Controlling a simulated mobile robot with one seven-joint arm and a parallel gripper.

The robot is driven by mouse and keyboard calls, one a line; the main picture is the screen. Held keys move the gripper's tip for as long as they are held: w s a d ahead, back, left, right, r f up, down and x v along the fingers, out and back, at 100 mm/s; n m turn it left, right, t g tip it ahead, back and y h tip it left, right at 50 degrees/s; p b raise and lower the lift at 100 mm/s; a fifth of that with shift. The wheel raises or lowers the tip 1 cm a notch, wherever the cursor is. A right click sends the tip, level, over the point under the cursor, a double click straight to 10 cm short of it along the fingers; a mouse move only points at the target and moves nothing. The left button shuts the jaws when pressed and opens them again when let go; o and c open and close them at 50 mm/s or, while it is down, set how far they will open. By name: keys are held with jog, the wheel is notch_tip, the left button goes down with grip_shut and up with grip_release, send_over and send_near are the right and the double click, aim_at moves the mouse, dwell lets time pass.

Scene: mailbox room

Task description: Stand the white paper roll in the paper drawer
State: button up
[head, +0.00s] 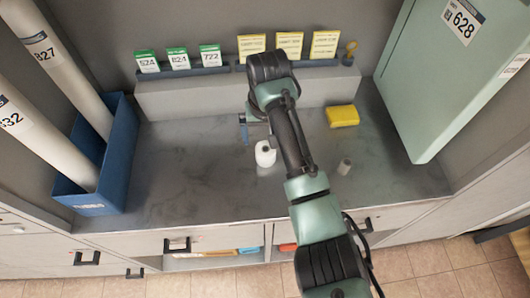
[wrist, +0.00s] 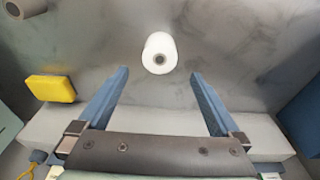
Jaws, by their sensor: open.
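The white paper roll (head: 265,154) stands upright on the grey counter. In the wrist view, the white roll (wrist: 159,52) lies just beyond the fingertips, centred between their lines, with its dark core hole showing. My gripper (wrist: 160,73) is open and empty, with its two blue fingers spread on either side. In the head view, my gripper (head: 254,136) is just behind the roll, partly hidden by my arm. Several drawer fronts with black handles (head: 177,246) run below the counter edge. I cannot tell which one is the paper drawer; my arm covers part of the fronts.
A greyer small roll (head: 344,167) stands to the right. A yellow block (head: 342,116) lies behind it. A blue bin (head: 117,160) with long tubes is at left, a green cabinet (head: 440,70) at right. Cards stand on the back ledge (head: 190,97). The counter left of the roll is clear.

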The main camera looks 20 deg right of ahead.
aim_at(266, 149)
notch_tip(266, 149, down, 5)
jog(key=shift+f, duration=0.2)
jog(key=shift+r, duration=0.15)
grip_shut()
dwell(0.4)
